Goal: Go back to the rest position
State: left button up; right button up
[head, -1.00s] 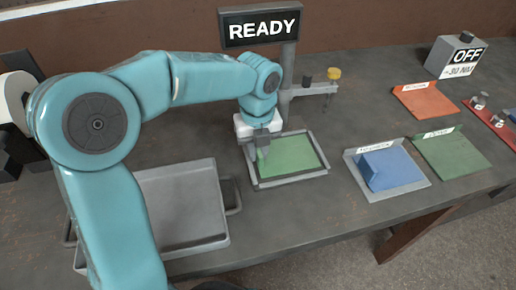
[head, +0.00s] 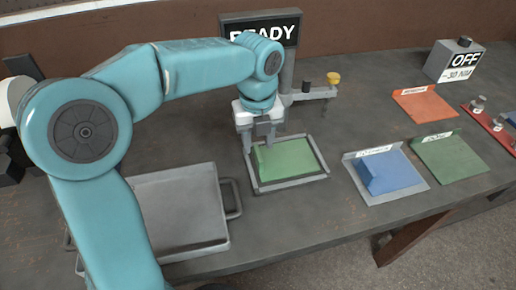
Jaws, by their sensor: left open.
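My left gripper (head: 260,144) is open and empty. The fingertips are above or just behind the frame's back left corner; I cannot tell the exact height. My left arm comes in from the left and covers part of a grey tray. My right gripper does not show.
A grey handled tray (head: 190,248) lies at the left. A READY sign (head: 283,30) on a post stands behind the frame.

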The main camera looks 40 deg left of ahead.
pick_arm(q)
notch_tip(320, 180, up, 3)
jog(key=shift+f, duration=0.2)
dwell(0.5)
